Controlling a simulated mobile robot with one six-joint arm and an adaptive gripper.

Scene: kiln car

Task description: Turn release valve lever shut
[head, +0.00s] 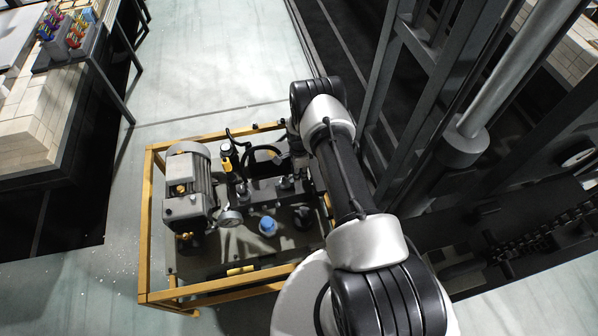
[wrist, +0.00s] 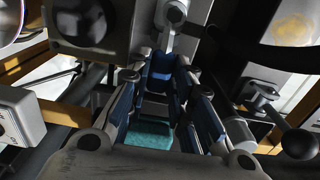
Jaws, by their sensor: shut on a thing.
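In the wrist view, my gripper (wrist: 163,80) is shut on a blue-sleeved lever (wrist: 162,62), which I take to be the release valve lever. The blue sleeve sits between the fingertips, and a silver metal stem (wrist: 170,38) runs up from it. Blue pads line both fingers. The lever's exact angle is hard to read in the shadow. In the head view, my arm covers the gripper and the lever at the right side of the hydraulic unit.
A yellow frame (head: 148,225) surrounds the unit, with a grey motor (head: 188,185), a gauge (head: 230,217) and a blue cap (head: 268,227). A black ball-ended lever (wrist: 299,144) is close right of my gripper in the wrist view. Dark steel uprights (head: 385,85) stand right of my arm.

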